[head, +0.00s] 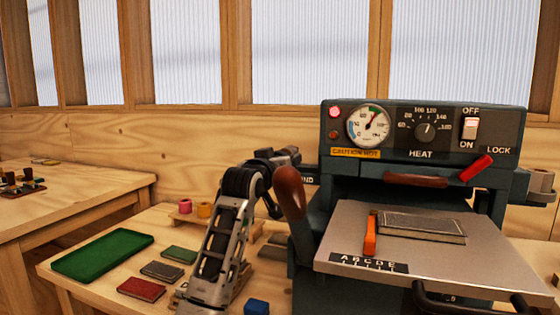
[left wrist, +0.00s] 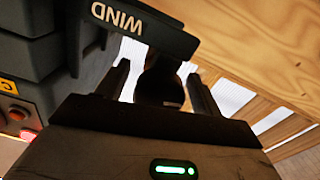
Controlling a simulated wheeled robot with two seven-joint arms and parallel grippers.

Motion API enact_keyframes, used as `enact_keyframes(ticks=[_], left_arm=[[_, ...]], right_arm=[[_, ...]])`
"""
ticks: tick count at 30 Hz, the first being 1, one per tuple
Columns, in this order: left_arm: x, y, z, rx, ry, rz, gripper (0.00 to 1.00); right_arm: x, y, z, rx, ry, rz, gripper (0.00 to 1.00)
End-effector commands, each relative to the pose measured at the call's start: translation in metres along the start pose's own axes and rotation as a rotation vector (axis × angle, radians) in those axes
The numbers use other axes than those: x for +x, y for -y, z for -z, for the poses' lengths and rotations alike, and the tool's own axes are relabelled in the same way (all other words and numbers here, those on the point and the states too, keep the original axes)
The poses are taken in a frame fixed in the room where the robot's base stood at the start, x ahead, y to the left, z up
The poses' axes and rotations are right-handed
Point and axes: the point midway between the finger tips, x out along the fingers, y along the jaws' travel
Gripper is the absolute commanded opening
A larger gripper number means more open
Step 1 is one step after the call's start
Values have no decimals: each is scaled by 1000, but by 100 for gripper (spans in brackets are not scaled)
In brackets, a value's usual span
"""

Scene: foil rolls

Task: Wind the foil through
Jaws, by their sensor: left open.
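The dark grey foil press (head: 345,165) stands at the right in the head view. A bracket marked WIND (left wrist: 145,28) sticks out from its left side and shows upside down in the left wrist view. A dark rounded knob (left wrist: 160,82) sits by this bracket. My left gripper (left wrist: 158,74) is open, with one finger on each side of the knob; I cannot tell whether they touch it. In the head view my left gripper (head: 286,158) is small and dark beside the press. A brownish roll (head: 541,181) is at the press's right side. My right gripper is not in view.
A brown-knobbed lever (head: 291,192) stands close to my left arm. The metal plate (head: 350,225) carries a grey block (head: 425,228) and an orange piece (head: 370,238).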

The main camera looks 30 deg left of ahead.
Motion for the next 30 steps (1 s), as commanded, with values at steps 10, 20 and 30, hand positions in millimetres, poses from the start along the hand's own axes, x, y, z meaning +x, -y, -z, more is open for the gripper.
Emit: enact_keyframes(ticks=[10,20,30], left_arm=[[3,0,0,0,-1,-1,63],[3,0,0,3,0,0,21],[3,0,3,118,2,2,22]], right_arm=[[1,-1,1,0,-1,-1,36],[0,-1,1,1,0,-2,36],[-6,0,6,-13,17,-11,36]])
